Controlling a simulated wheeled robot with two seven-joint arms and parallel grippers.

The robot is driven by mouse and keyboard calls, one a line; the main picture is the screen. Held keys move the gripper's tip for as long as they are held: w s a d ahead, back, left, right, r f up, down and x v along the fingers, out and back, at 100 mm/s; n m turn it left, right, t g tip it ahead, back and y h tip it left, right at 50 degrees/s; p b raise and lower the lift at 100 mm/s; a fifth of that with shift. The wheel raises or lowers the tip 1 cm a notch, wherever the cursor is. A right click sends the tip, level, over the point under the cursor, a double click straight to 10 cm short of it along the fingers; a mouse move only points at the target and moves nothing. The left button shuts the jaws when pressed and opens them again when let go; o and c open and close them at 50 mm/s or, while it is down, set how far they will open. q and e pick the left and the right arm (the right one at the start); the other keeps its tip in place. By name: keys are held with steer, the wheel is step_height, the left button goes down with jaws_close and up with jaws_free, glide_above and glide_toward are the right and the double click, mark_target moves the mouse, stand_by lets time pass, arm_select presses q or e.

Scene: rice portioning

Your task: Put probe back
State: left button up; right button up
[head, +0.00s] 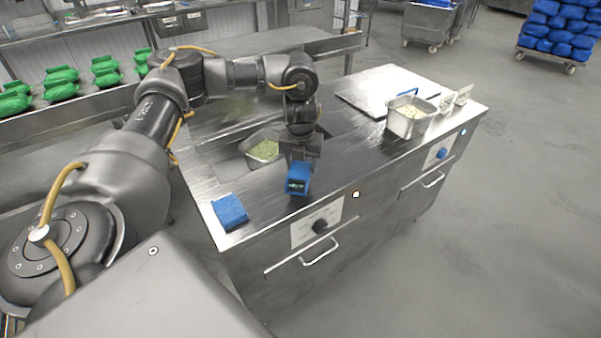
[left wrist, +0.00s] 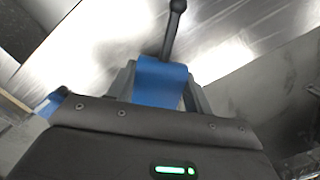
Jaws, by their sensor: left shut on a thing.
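The probe (head: 298,181) has a blue body with a small lit display, and it is over the front edge of the steel counter. My left gripper (head: 299,161) is shut on it from above. In the left wrist view the blue probe body (left wrist: 160,83) sits between the fingers, and a dark rod with a rounded end (left wrist: 173,28) shows beyond it. A blue block (head: 230,211) lies on the counter's front left corner, apart from the probe. The lower end of the probe is hard to make out. My right gripper is not in view.
A sunken pan of green food (head: 263,150) lies just behind the gripper. A steel pan of pale food (head: 410,117) stands at the right by a white board (head: 372,86) and small cards (head: 455,98).

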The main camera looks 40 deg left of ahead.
mark_target(300, 171)
arm_select(q)
steer(key=f, duration=0.1)
steer(key=f+p, duration=0.1)
steer(key=f, duration=0.1)
steer(key=shift+a+f, duration=0.15)
steer(key=shift+a, duration=0.2)
steer(key=shift+w+f, duration=0.1)
steer(key=shift+f, duration=0.15)
steer(key=shift+f, duration=0.15)
steer(key=o, duration=1)
steer(key=shift+c, duration=0.2)
